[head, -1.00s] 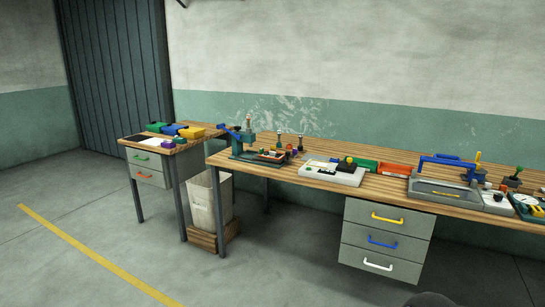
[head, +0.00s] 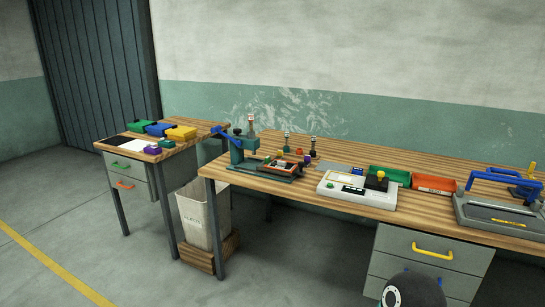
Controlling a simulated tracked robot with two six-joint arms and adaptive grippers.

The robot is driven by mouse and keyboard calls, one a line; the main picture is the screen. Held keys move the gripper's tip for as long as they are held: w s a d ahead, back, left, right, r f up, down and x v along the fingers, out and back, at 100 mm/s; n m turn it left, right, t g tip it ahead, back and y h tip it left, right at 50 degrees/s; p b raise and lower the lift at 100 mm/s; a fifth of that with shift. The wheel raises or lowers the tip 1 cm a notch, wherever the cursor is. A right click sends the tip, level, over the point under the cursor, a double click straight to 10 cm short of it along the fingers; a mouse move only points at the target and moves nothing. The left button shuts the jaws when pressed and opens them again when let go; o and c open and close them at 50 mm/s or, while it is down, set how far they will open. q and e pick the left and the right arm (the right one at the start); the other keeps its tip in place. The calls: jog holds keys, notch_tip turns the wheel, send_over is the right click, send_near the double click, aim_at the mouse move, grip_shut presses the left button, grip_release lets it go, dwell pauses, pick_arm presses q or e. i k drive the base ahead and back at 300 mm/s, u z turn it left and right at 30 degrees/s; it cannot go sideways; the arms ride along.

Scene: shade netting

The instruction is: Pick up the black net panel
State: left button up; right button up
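A flat black panel (head: 113,140), which looks like the black net panel, lies on the small side table (head: 188,149) at the left. A dark rounded part of my own body shows at the bottom edge, right of the middle. Neither gripper shows in the head view.
A long workbench (head: 420,213) with a green press (head: 240,150) stands to the right. A waste bin (head: 204,212) sits between the tables. Floor at the left front is clear.

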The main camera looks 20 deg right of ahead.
aim_at(284, 165)
jog(key=z, duration=0.15)
jog(key=i, duration=2.4)
jog(key=z, duration=0.15)
